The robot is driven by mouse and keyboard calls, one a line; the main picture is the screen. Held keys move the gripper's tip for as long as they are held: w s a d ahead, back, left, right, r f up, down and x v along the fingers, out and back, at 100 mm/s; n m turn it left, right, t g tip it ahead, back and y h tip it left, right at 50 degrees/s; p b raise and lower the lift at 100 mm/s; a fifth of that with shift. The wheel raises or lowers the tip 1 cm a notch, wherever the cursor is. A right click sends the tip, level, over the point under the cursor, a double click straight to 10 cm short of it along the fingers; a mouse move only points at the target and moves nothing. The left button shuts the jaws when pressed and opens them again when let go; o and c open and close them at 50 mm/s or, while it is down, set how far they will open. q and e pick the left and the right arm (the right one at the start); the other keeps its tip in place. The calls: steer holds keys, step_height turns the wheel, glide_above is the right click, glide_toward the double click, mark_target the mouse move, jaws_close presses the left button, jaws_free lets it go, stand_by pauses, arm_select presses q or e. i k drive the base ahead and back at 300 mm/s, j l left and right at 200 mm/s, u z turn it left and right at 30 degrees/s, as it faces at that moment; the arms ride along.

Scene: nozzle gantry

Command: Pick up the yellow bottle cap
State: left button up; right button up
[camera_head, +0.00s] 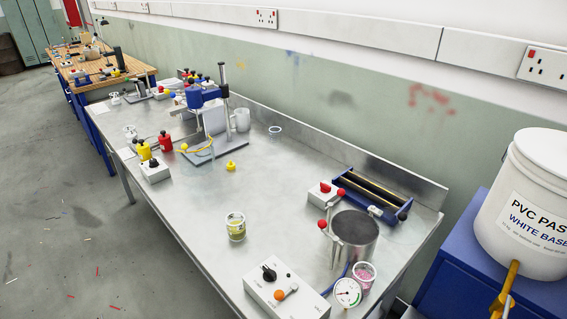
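Other yellow items are a bottle with a yellow top (144,150) at the bench's left edge and a yellow piece (184,147) at the stand. Neither of my grippers shows in the head view.
A jar with yellow-green contents (236,228) stands in front of the cap. A steel pot (354,236), a control box (284,293), a dial gauge (347,292) and a blue roller unit (372,196) stand to the right. The bench around the cap is mostly clear.

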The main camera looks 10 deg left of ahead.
mark_target(230, 165)
steer(key=i+j+z, duration=0.1)
steer(key=j+z, duration=0.75)
steer(key=k+j+z, duration=0.1)
steer(key=j+z, duration=0.3)
steer(key=k+j+z, duration=0.1)
steer(key=j+z, duration=0.3)
steer(key=j, duration=0.15)
